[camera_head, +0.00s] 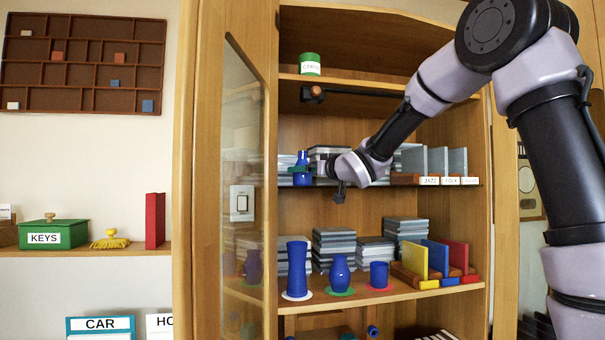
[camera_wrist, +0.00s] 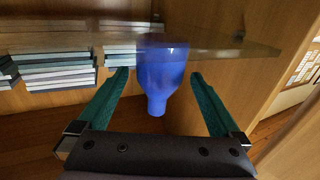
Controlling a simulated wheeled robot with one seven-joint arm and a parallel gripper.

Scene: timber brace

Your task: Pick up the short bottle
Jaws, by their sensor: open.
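A small blue bottle (camera_head: 303,178) with a narrow neck stands on the middle shelf, at its left end. In the wrist view the same blue bottle (camera_wrist: 163,75) appears neck-down and lies between the teal fingers. My gripper (camera_head: 298,169) is at the bottle, reaching in from the right. In the wrist view my gripper (camera_wrist: 159,76) is open, with a finger on either side of the bottle and gaps visible. Part of the bottle is hidden behind a finger in the head view.
Stacks of grey cases (camera_head: 334,240) fill the shelves. Below stand a tall blue vase (camera_head: 297,268), a round blue vase (camera_head: 340,273) and a blue cup (camera_head: 379,274). A glass door (camera_head: 240,150) stands left of the bottle. A green-labelled can (camera_head: 310,63) is above.

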